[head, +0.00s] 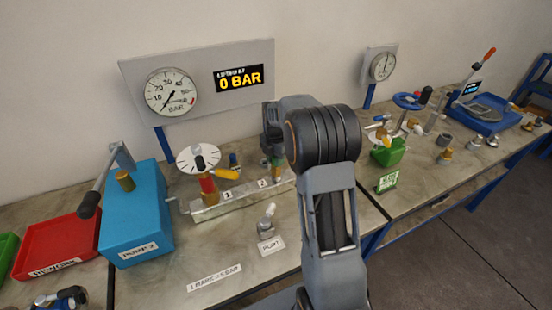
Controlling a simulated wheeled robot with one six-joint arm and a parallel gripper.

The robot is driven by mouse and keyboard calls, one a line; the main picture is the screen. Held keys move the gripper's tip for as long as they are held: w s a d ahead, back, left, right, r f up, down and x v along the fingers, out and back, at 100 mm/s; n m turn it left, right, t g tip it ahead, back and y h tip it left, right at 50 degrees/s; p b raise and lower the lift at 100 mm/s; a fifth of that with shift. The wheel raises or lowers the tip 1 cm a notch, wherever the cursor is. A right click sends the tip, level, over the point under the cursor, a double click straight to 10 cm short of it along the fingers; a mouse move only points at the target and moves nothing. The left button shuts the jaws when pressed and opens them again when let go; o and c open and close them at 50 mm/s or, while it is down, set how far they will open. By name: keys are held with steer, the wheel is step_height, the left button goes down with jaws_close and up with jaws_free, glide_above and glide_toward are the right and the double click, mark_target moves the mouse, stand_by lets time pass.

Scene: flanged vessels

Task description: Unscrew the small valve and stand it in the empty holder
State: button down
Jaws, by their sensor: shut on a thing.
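My gripper (273,135) is at the far side of the bench, pointing down over the right end of the grey manifold block (215,206), near label 2. It is shut on a small valve (277,172), of which a brass-coloured lower part and some green show below the jaws. The valve stands upright at the block. My arm hides part of this area, and I cannot tell whether its thread is still engaged. A metal fitting (267,217) stands near the PORT label. I cannot make out which thing is the empty holder.
A dial with a red stem and yellow handle (207,170) rises from the block's left end. A blue pump box (135,215) and red tray (58,246) stand left. A green bin (388,152) and several loose fittings are on the right bench. The gauge panel (200,82) reads 0 BAR.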

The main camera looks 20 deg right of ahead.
steer(key=c, duration=0.8)
jaws_free()
step_height(320, 180, up, 14)
steer(key=shift+f+b, duration=0.1)
steer(key=shift+b, duration=0.45)
steer(key=shift+o, duration=0.4)
